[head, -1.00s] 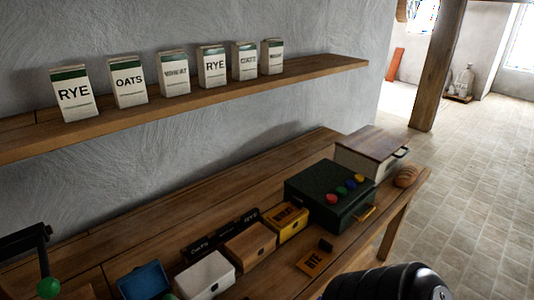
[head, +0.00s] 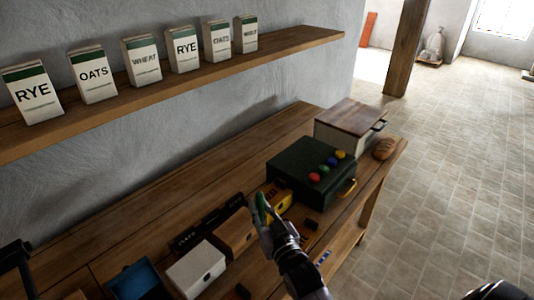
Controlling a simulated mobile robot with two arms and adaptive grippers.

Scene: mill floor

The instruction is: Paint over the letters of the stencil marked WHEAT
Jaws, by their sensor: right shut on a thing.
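My right gripper (head: 263,212) reaches in from the bottom right over the workbench. It is shut on a small green thing (head: 261,203), mostly hidden by the fingers, so I cannot tell what it is. Behind it is a yellow box (head: 284,199), partly covered by the gripper; its lettering cannot be read now. Dark plates with pale letters, one reading OATS (head: 187,239), stand behind the boxes. An orange-yellow plate (head: 300,241) is mostly hidden behind my right arm. I cannot make out a stencil marked WHEAT.
A shelf (head: 168,87) holds several paper bags, one marked WHEAT (head: 144,62). The bench has a brown box (head: 236,232), white box (head: 196,269), blue box (head: 135,283), dark green case (head: 297,172) with coloured knobs, lidded bin (head: 350,128) and loaf (head: 385,148).

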